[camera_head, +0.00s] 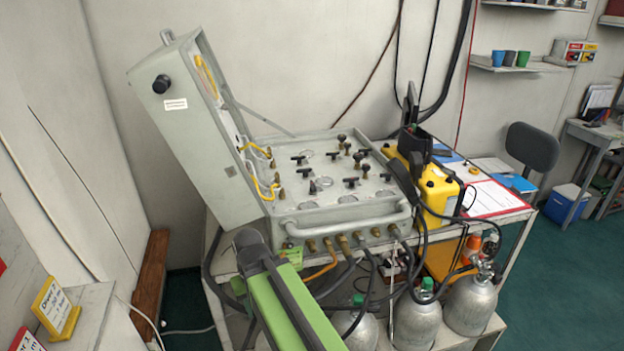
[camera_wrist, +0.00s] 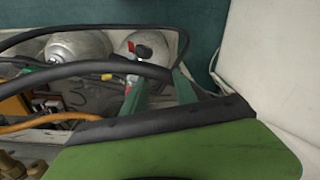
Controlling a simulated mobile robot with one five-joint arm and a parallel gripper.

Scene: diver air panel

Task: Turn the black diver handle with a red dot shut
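The grey air panel (camera_head: 330,215) stands open on a cart. Several black handles sit on its face, among them one at the back left (camera_head: 298,158), one in front (camera_head: 351,181) and one at the right (camera_head: 385,177). No red dot can be made out, so I cannot tell which handle carries it. In the wrist view my gripper (camera_wrist: 160,80) shows two dark green fingers apart, with nothing seen held between them. It points down toward hoses and cylinders, away from the handles. In the head view my green arm is at the panel's front left, below its face.
The panel's raised lid (camera_head: 205,150) stands at the left. A grey bar (camera_head: 350,222) runs along the front edge, with hoses below. A yellow case (camera_head: 435,195) is at the right. Gas cylinders (camera_head: 470,305) stand low on the cart. Space above the panel face is free.

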